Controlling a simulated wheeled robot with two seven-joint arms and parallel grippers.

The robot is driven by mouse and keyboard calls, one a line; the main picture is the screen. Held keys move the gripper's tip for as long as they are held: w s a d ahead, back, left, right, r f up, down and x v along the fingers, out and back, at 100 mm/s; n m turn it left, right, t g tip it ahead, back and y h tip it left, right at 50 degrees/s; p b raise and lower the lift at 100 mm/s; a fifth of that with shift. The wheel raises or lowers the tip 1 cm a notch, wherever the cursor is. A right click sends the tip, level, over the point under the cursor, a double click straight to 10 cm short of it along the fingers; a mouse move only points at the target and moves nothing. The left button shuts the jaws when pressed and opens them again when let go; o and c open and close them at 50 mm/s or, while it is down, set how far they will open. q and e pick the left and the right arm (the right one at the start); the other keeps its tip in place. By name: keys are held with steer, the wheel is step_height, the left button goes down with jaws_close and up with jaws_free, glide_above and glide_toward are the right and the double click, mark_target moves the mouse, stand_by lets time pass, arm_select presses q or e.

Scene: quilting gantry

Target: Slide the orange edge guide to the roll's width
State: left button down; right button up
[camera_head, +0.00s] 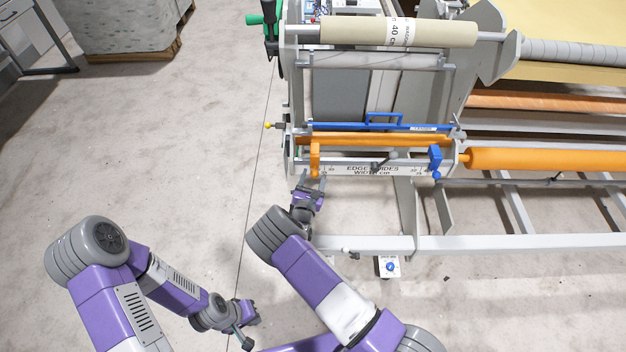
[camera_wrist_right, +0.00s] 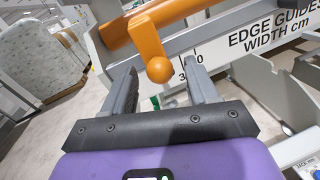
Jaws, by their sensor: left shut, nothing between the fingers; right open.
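The orange edge guide (camera_head: 315,157) hangs at the left end of the scale bar marked EDGE GUIDES WIDTH cm (camera_head: 372,170). Its bracket (camera_wrist_right: 148,40) and round knob show in the right wrist view. My right gripper (camera_head: 308,178) is open just below the guide. In the right wrist view the knob appears between the two fingertips (camera_wrist_right: 162,75); I cannot tell whether they touch it. The pale roll (camera_head: 350,32) at the top carries a label reading 40 cm. My left gripper (camera_head: 246,342) is shut and empty, low over the floor.
A blue edge guide (camera_head: 435,158) sits at the bar's right end. A blue handled bar (camera_head: 385,125) and an orange roller (camera_head: 510,158) are close by. A grey lower rail (camera_head: 470,244) runs below. The floor (camera_head: 150,170) to the left is clear.

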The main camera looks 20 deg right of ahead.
jaws_close()
steer(key=shift+s+d+p, duration=0.2)
steer(key=shift+d+p, duration=0.15)
steer(key=shift+d, duration=0.1)
jaws_free()
steer(key=p+v, duration=0.1)
steer(key=v, duration=0.6)
steer(key=shift+s+p, duration=0.25)
steer(key=shift+p, duration=0.05)
steer(key=shift+a, duration=0.1)
